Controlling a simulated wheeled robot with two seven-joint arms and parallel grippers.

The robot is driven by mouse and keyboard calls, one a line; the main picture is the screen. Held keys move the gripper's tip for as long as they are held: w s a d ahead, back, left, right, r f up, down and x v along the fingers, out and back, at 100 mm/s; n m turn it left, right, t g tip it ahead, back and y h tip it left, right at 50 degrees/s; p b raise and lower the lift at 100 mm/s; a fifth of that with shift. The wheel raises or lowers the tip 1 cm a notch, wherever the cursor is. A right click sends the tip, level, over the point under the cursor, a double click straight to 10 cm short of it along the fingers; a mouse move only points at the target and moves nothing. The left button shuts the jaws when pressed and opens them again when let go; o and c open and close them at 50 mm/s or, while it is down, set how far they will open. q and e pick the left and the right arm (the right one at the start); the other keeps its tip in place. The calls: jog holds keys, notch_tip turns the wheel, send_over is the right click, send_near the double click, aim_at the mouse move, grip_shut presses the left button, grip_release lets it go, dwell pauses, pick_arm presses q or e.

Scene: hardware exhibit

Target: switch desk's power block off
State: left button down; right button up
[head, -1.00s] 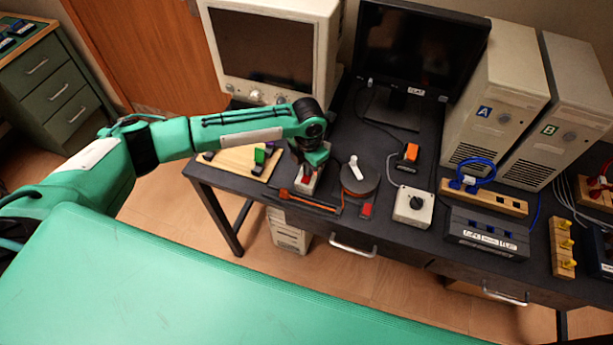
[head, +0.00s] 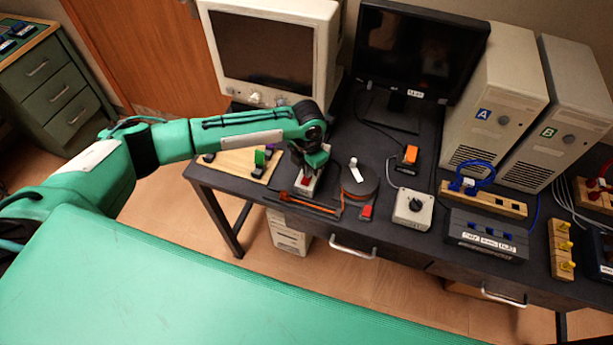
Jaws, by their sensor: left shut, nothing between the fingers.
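A light-coloured block (head: 312,188) with a red switch (head: 304,183) lies on the dark desk (head: 385,232), left of a round dark disc; I take it for the power block. My left gripper (head: 308,172) points down right over this block and its fingers are shut with nothing between them. The gripper hides the far part of the block. I cannot tell whether the fingertips touch it, or which way the switch is set. My right gripper is not in view.
A wooden board with coloured levers (head: 238,163) lies left of the gripper. The round disc with a white lever (head: 358,180), a white knob box (head: 412,208) and an orange switch (head: 408,156) stand to the right. A beige monitor (head: 270,50) stands behind.

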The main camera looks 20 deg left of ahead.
pick_arm(q)
notch_tip(320, 180, up, 6)
jog(key=p, duration=0.4)
dwell(0.4)
